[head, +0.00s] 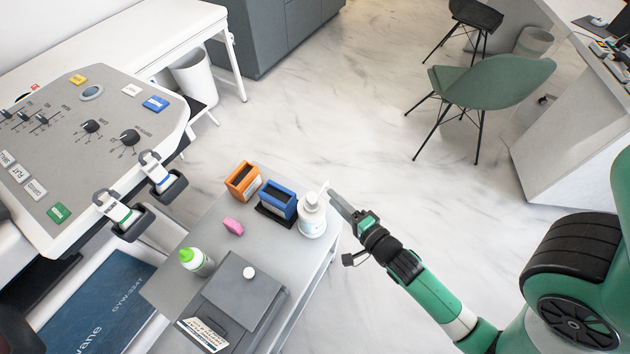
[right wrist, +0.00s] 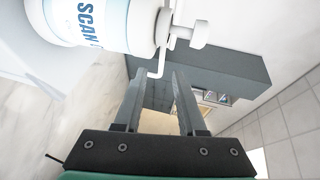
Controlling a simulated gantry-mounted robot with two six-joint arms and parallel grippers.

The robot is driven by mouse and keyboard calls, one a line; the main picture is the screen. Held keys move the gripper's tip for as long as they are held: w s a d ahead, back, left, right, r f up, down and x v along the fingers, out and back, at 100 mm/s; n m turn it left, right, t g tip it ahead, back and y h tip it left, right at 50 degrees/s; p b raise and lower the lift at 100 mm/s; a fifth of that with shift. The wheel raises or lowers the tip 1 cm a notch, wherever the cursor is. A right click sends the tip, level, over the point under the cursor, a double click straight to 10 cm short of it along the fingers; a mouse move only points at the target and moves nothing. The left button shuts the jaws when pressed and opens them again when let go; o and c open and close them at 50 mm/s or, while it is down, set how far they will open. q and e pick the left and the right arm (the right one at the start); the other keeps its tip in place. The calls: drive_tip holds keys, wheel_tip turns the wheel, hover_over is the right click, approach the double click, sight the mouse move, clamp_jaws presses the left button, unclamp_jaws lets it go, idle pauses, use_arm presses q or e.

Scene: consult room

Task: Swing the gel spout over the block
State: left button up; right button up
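The gel bottle (head: 312,217) is a white pump bottle standing upright at the right edge of the grey cart top. In the right wrist view the bottle (right wrist: 100,22) lies sideways across the top, with part of its label reading "SCAN". Its thin white spout (right wrist: 157,70) bends down between the tips of my right gripper (right wrist: 156,78), with a gap visible between the fingers. My right gripper (head: 337,200) is open and beside the pump head in the head view. A small pink block (head: 233,227) lies left of the bottle. My left gripper is not in view.
An orange holder (head: 243,181) and a blue holder (head: 277,203) stand left of the bottle. A green-capped bottle (head: 196,261) and a dark grey box (head: 240,292) with a white knob are nearer. The control panel (head: 85,140) is at left. Open floor lies beyond the cart.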

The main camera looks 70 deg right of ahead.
drive_tip(key=b+x, duration=0.2)
drive_tip(key=x, duration=0.7)
drive_tip(key=shift+r, duration=0.15)
drive_tip(key=shift+w, duration=0.1)
clamp_jaws()
idle(0.9)
